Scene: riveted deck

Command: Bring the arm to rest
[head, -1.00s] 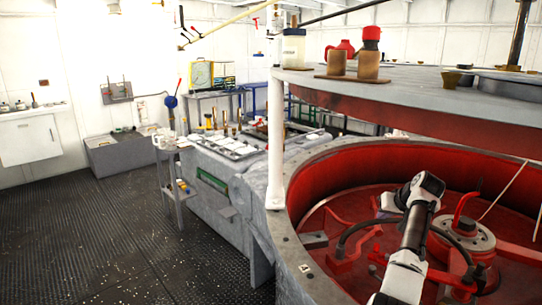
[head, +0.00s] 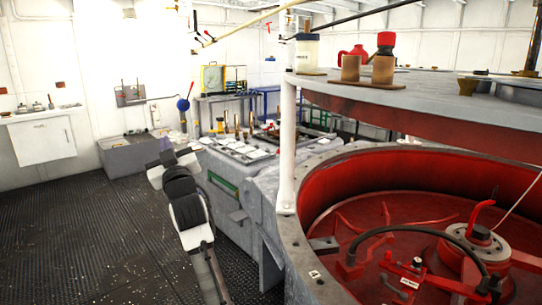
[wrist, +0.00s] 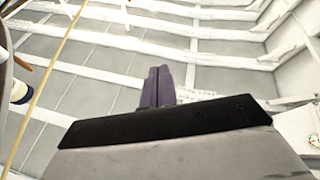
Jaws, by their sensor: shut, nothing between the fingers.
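My arm (head: 190,215) rises from the bottom of the head view, over the dark floor to the left of the grey workbench. Its end is near the bench's left corner. In the head view I cannot make out the fingers clearly. In the wrist view my gripper (wrist: 158,72) has its two dark fingers side by side and touching, with nothing between them. It points up toward the white ceiling beams (wrist: 130,55) and touches nothing that I can see.
The large round red-lined housing (head: 430,210) fills the right, with a grey top plate (head: 450,95) carrying jars. The grey workbench (head: 255,195) with trays and tools stands in the middle. A white sink cabinet (head: 42,140) is at the far left. The ribbed floor (head: 90,240) at left is clear.

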